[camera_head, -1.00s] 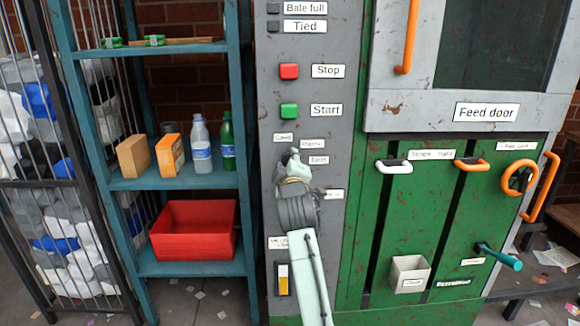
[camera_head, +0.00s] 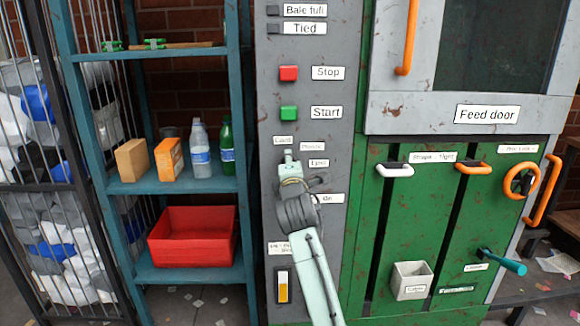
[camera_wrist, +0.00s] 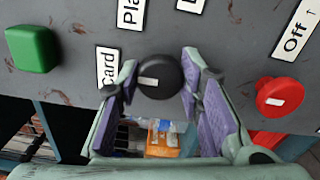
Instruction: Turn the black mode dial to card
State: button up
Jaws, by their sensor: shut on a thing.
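The black mode dial (camera_wrist: 160,76) is round and shows between my fingers in the wrist view. Its small white mark lies on the lower left of its face, on the side of the Card label (camera_wrist: 108,68). My gripper (camera_wrist: 160,88) is shut on the dial, with a purple-padded finger on each side. In the head view my gripper (camera_head: 289,158) is against the grey panel just below the Card label and hides the dial. Plastic and another label sit to its right.
A green Start button (camera_head: 289,113) and a red Stop button (camera_head: 289,73) are above on the panel. In the wrist view a red knob (camera_wrist: 280,94) with an Off label sits close to my right finger. A shelf (camera_head: 215,187) stands left of the panel.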

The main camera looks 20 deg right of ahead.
dwell(0.4)
jog(key=o, duration=1.2)
jog(key=v, duration=1.2)
